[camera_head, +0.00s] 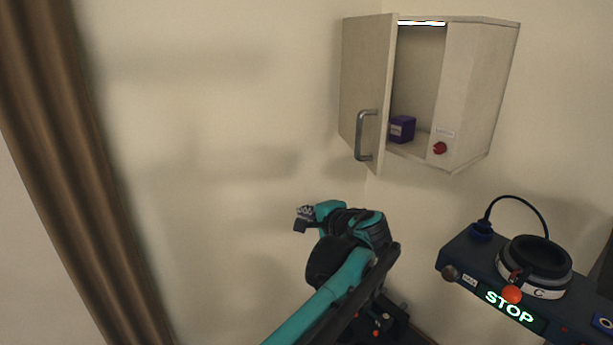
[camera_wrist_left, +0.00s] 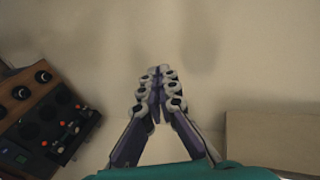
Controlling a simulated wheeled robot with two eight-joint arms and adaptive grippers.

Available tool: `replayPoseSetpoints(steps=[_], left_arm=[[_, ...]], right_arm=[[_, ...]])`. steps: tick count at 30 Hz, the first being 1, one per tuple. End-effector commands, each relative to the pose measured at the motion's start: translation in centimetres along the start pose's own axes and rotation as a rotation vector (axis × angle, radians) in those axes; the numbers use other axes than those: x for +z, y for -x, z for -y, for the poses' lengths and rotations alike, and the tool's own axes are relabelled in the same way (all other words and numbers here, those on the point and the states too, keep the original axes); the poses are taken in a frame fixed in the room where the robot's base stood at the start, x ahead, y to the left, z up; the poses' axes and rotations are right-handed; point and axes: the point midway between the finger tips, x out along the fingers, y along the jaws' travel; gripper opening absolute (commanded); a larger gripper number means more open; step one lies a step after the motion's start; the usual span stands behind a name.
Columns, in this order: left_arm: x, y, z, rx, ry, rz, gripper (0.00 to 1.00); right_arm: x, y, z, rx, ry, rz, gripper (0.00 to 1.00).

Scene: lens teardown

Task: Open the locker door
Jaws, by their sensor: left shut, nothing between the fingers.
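The wall locker (camera_head: 480,95) hangs at the upper right of the head view. Its door (camera_head: 366,75) stands open, swung out to the left, with a grey bar handle (camera_head: 361,136) on its face. Inside, a purple box (camera_head: 402,128) sits on the locker floor. My left gripper (camera_head: 303,217) is below and left of the door, apart from the handle. In the left wrist view its fingers (camera_wrist_left: 157,75) are together with nothing between them, in front of bare wall. My right gripper is not in view.
A red knob (camera_head: 439,148) is on the locker's front panel. Below right is a dark device with a lit STOP sign (camera_head: 508,305), a round black ring (camera_head: 540,258) and a blue cable. A brown curtain (camera_head: 75,170) hangs at left. The wall between is clear. A knobbed panel (camera_wrist_left: 45,115) shows in the wrist view.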

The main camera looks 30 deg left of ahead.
Motion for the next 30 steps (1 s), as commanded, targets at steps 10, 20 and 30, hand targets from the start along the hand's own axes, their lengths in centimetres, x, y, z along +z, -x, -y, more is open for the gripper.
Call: replayPoseSetpoints(steps=[10, 20, 30], left_arm=[[-4.8, 8.0, 4.8, -0.385, -0.017, -0.204, 0.00], [-5.8, 3.5, 7.1, -0.390, -0.016, -0.200, 0.00], [-5.7, -2.3, 9.4, -0.389, -0.017, -0.201, 0.00]], right_arm=[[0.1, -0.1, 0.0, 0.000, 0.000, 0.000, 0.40], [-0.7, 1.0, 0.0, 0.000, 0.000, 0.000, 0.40], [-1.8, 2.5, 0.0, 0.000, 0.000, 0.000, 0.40]])
